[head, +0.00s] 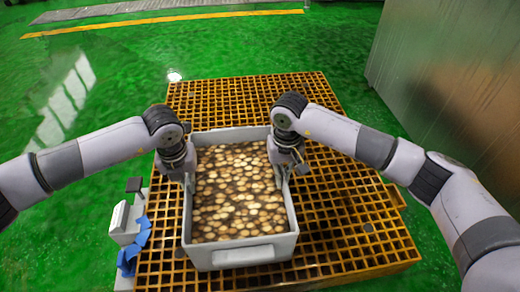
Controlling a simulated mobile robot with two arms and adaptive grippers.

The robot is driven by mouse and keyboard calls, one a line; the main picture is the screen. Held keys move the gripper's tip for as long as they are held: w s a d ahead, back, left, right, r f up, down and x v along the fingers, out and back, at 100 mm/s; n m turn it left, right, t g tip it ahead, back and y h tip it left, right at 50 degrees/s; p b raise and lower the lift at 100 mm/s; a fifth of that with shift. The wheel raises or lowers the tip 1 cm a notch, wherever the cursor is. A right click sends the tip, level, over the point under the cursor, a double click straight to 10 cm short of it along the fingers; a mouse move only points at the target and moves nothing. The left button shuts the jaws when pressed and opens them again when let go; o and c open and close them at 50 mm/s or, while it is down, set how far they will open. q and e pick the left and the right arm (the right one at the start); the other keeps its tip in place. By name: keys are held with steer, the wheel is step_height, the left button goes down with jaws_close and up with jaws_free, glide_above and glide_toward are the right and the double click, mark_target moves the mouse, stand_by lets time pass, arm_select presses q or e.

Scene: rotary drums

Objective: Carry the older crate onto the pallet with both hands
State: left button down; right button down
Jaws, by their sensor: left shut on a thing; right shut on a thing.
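A grey crate (243,257) full of small round tan and brown pieces is over the yellow grid pallet (345,215). I cannot tell whether it rests on the grid or hangs just above it. My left gripper (188,184) is shut on the crate's left wall. My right gripper (283,180) is shut on its right wall. The fingertips are small and partly hidden by the wrists. No second crate shows, and I see no label telling the crate's age.
A white object with blue parts (128,235) stands close to the pallet's left edge. A metal panel (450,80) rises at the upper right. The green floor (230,45) beyond the pallet is clear, with a yellow line across it.

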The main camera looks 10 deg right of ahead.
arm_select(q)
steer(key=c, duration=2)
jaws_free()
arm_select(e)
steer(key=c, duration=2)
jaws_free()
steer(key=shift+d, duration=0.1)
arm_select(q)
steer(key=shift+o, duration=1.2)
arm_select(e)
steer(key=shift+o, duration=1.2)
steer(key=shift+r, duration=0.15)
arm_select(q)
step_height(320, 180, up, 12)
steer(key=s, duration=0.1)
steer(key=shift+s, duration=0.25)
arm_select(e)
step_height(320, 180, up, 12)
steer(key=shift+f, duration=0.1)
